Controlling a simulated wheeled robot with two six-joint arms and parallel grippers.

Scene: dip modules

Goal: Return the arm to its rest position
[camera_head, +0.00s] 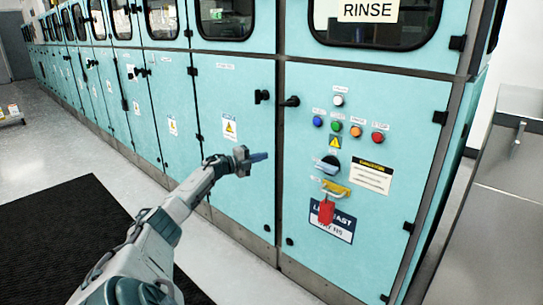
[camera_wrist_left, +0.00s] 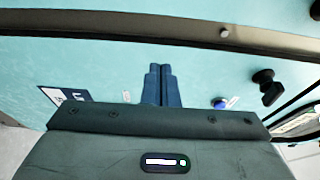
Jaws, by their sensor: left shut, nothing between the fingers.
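My left arm (camera_head: 150,235) reaches in from the lower left of the head view toward the teal cabinets. Its gripper (camera_head: 262,157) is held in front of the cabinet door left of the control panel. The blue fingers are shut together with nothing between them. In the left wrist view the two fingers (camera_wrist_left: 161,86) lie side by side, pointing at a teal surface. I cannot tell the exact gap to the door, but no contact shows. My right gripper is out of view.
The control panel has several coloured buttons, a black rotary switch (camera_head: 328,165), a yellow hasp (camera_head: 335,188) and a red padlock (camera_head: 326,211). A RINSE sign (camera_head: 367,10) is above. A metal counter (camera_head: 490,215) stands at right. A black mat (camera_head: 65,245) covers floor at left.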

